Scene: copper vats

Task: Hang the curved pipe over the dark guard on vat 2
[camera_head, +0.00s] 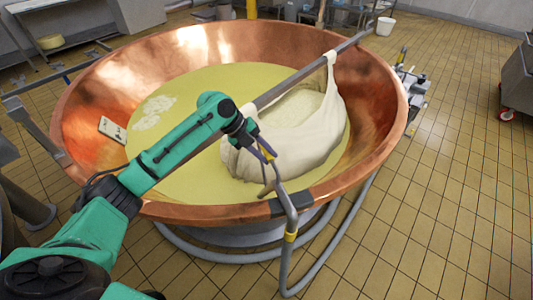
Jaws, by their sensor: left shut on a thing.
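The copper vat (379,130) fills the middle of the head view and holds yellowish liquid. A dark guard (262,209) sits on its near rim. The grey curved pipe (291,218) has its bent upper end at this rim, beside the guard, with a yellow band below the bend. Its short end is on the vat's inner side; whether it touches the guard is unclear. My left gripper (264,152) reaches over the vat and is shut on the pipe's upper end; the exact grip is small and partly hidden. My right gripper is not in view.
A metal bar (300,76) crosses the vat, with a white cloth (310,135) hanging from it into the liquid. A small white plate (112,130) is on the left inner wall. A grey hose (330,245) curves around the vat's base. Tiled floor is open at right.

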